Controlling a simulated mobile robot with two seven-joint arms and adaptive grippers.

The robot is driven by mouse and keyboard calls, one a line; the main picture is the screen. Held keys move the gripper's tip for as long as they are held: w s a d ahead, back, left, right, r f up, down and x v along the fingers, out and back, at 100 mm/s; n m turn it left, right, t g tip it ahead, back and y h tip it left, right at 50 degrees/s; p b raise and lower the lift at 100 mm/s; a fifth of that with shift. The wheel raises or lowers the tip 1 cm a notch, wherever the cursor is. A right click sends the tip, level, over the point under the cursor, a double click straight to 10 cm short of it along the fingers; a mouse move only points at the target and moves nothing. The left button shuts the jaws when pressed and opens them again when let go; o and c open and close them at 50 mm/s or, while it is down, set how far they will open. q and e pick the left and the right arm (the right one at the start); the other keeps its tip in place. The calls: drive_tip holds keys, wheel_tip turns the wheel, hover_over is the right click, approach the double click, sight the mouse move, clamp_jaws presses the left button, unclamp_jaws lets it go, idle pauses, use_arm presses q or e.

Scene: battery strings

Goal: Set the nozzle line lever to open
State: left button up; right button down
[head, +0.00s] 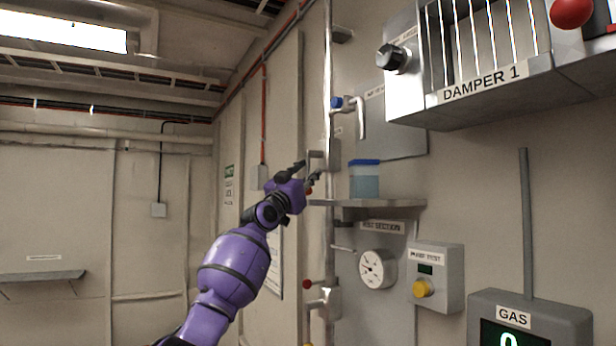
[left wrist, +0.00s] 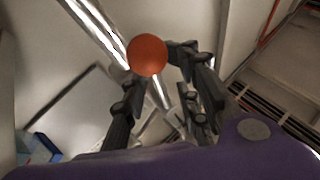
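A red ball knob (head: 309,190) shows right by my left gripper (head: 306,172), at the vertical pipe on the wall. In the left wrist view the red ball (left wrist: 147,54) sits between the fingertips of my left gripper (left wrist: 155,68), with a shiny metal bar behind it. The fingers are spread apart; whether either touches the ball is unclear. The lever behind the ball is mostly hidden by the gripper, and no nozzle line label is readable. My right gripper is not in view.
A shelf (head: 370,208) holding a blue-lidded container (head: 364,180) stands close to the right of my gripper. A blue-knobbed valve (head: 337,102) is above, another red knob (head: 307,284) below. The damper box (head: 470,95) juts out at upper right. Left of the arm is free.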

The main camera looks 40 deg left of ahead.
use_arm(q)
drive_tip(key=shift+r, duration=0.1)
drive_tip(key=v, duration=1.2)
drive_tip(key=shift+c, duration=0.2)
